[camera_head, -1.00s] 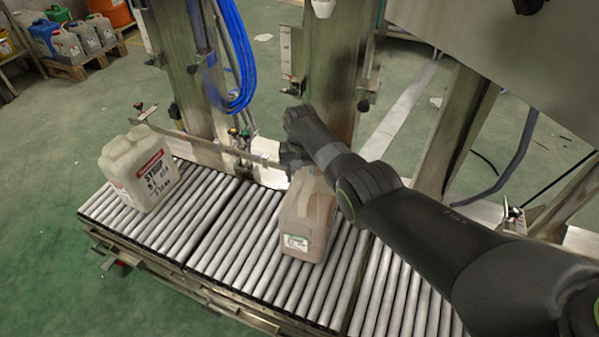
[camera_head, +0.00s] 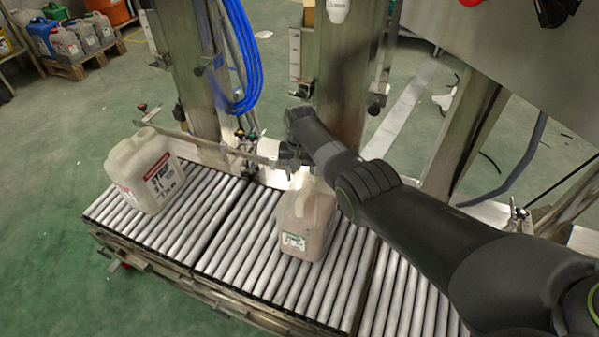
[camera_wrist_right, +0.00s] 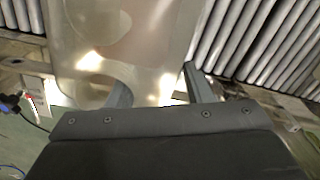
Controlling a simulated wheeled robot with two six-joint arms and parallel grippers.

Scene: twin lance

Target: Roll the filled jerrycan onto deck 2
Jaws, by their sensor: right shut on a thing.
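A translucent jerrycan (camera_head: 306,228) with a brownish tint and a green-and-white label stands upright on the middle section of the roller conveyor (camera_head: 218,222). My right gripper (camera_head: 293,163) is at its top on the far side. In the right wrist view, the fingers (camera_wrist_right: 160,90) are shut on the top of this jerrycan (camera_wrist_right: 140,40). The exact grip is partly hidden by glare. A second, pale jerrycan (camera_head: 143,172) with a red-and-white label stands on the left section, clear of my gripper. I see no deck number. My left gripper is not in view.
Steel columns (camera_head: 345,75) and a blue coiled hose (camera_head: 238,60) stand behind the conveyor. A thin horizontal bar (camera_head: 205,143) runs along its far side. Bare rollers lie between the two jerrycans. Several containers sit on a pallet (camera_head: 88,62) at the back left.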

